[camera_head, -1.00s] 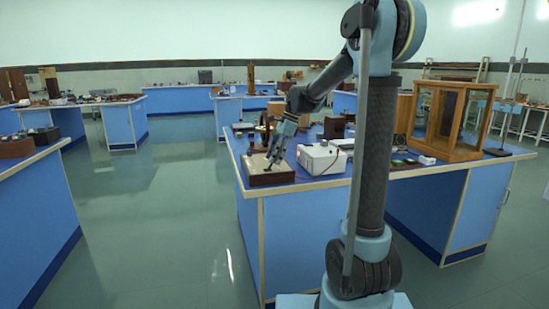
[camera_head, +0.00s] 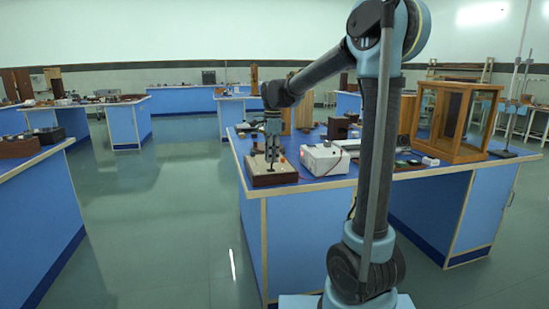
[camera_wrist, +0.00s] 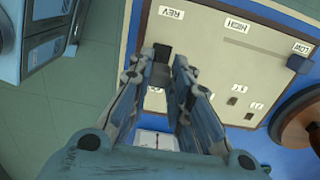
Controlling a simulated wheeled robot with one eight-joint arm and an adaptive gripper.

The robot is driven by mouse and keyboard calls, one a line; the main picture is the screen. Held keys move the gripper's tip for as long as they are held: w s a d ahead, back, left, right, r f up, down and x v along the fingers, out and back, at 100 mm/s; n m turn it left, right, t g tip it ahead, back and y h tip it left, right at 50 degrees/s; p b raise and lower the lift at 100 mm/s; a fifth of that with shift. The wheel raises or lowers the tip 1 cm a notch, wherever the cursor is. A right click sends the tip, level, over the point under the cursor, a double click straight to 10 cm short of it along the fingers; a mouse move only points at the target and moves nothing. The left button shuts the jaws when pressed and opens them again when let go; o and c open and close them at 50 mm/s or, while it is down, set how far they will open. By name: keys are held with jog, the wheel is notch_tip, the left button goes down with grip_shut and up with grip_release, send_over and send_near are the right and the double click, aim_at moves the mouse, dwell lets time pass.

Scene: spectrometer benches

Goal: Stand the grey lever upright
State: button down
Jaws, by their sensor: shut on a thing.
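My gripper (camera_head: 272,152) points nearly straight down onto a wooden box with a pale top panel (camera_head: 285,171), near the left corner of the blue bench. In the wrist view my gripper (camera_wrist: 161,70) has its fingers close together over the pale panel (camera_wrist: 210,72), near the REV label. A small grey piece (camera_wrist: 160,76) shows between the fingertips, apparently the grey lever, and they are shut on it. A dark block (camera_wrist: 162,52) sits just beyond the tips. The fingers hide most of the lever, so I cannot tell its tilt.
A white instrument box (camera_head: 325,158) stands close right of the wooden box. A glass-fronted wooden cabinet (camera_head: 455,120) stands farther right. In the wrist view a dark knob (camera_wrist: 299,63) sits by LOW, and a round wooden part (camera_wrist: 300,125) lies at right. Open floor lies left.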

jog(key=shift+s+a+h, duration=0.1)
jog(key=shift+a+h, duration=0.4)
jog(key=shift+h, duration=0.2)
jog(key=shift+t, duration=0.3)
jog(key=c, duration=1.5)
grip_release()
jog(key=r, duration=0.8)
jog(key=a+r, duration=0.1)
jog(key=r, duration=0.3)
jog(key=shift+s, duration=0.1)
